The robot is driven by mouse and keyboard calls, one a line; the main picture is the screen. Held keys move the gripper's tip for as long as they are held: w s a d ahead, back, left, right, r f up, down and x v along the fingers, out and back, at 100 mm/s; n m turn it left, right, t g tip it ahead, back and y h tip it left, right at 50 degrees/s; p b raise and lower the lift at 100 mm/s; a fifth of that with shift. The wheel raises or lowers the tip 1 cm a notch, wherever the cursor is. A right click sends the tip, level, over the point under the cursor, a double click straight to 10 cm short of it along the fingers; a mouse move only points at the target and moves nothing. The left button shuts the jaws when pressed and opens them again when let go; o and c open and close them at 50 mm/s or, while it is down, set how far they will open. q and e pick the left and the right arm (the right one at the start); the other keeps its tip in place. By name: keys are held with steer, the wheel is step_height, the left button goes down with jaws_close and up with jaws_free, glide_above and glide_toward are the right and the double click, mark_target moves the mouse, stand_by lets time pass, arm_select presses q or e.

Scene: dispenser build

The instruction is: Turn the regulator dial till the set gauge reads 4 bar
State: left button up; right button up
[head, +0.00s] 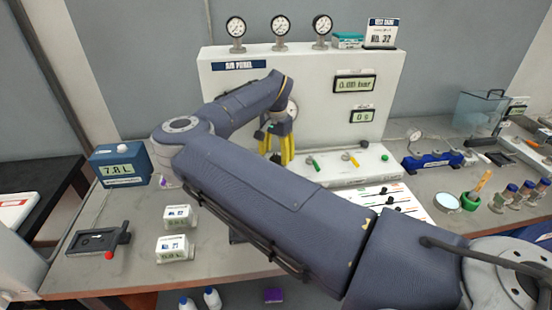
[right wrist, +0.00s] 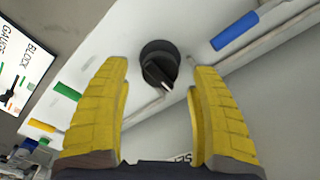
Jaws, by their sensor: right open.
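The regulator dial (right wrist: 160,65) is a black round knob with a pale pointer mark, seen in the right wrist view on the white air panel (head: 225,92). My right gripper (head: 280,152) is open, with its yellow fingers pointing at the panel's lower part. In the right wrist view, the fingers (right wrist: 160,85) stand on either side of the dial's line, apart from it; the dial looks a little beyond their tips. In the head view the gripper and arm hide the dial. Three round gauges stand on top, including the middle gauge (head: 280,26); their labels and readings are too small to tell.
A digital display (head: 355,84) on the panel seems to read about zero bar. Green (head: 313,164) and yellow (head: 350,159) valve levers sit along the panel's base, with a blue lever (right wrist: 235,32) beside the dial in the right wrist view. My right arm crosses the bench.

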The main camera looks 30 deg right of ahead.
mark_target(276, 156)
step_height(276, 156, up, 10)
stand_by(0.5)
stand_by(0.3)
